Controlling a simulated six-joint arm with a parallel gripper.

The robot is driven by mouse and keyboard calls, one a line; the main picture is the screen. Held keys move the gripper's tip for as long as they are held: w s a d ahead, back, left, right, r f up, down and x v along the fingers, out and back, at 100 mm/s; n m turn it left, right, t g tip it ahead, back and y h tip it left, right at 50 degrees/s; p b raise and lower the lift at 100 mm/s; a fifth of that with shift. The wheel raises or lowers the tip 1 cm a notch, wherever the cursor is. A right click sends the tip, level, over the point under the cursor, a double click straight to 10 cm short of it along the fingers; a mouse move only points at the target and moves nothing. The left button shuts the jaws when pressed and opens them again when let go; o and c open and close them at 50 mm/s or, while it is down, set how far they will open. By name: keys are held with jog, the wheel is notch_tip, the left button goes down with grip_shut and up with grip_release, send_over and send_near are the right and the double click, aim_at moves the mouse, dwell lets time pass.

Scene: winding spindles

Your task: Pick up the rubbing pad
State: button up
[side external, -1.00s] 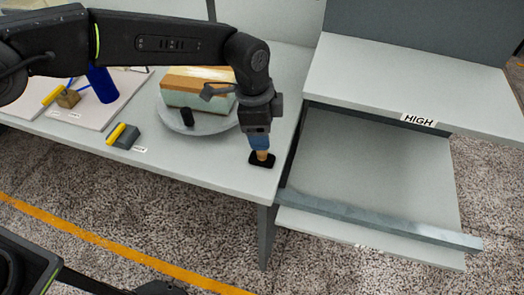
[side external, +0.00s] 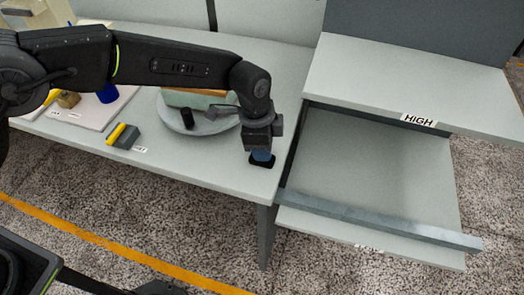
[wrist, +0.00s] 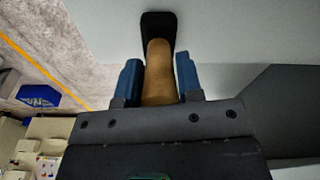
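The rubbing pad appears to be the black flat pad (side external: 262,164) with a tan rounded handle, standing at the front right corner of the table. In the wrist view the black pad (wrist: 158,24) lies at the top and its tan handle (wrist: 159,75) points toward my palm. My gripper (side external: 261,153) is down over it and points downward. In the wrist view the blue fingers of my gripper (wrist: 158,78) are on both sides of the handle, with narrow gaps seen near the tips. The gripper looks open. In the side view the handle is mostly hidden by my gripper.
A round grey turntable (side external: 170,120) with a layered block (side external: 190,98) and a small black piece is left of my gripper. A grey block with a yellow handle (side external: 123,136) lies further left. An open drawer-like tray (side external: 380,180) is at the right, below a shelf marked HIGH.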

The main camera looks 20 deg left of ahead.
jog(key=c, duration=0.4)
jog(key=shift+r, duration=0.1)
jog(key=shift+r, duration=0.5)
jog(key=r, duration=0.2)
jog(key=a+r, duration=0.1)
jog(key=shift+w+r, duration=0.2)
jog(key=shift+r, duration=0.15)
jog(key=w+a+r, duration=0.1)
jog(key=a+r, duration=0.5)
jog(key=a, duration=0.4)
jog(key=shift+w+a, duration=0.25)
jog(key=shift+r, duration=0.1)
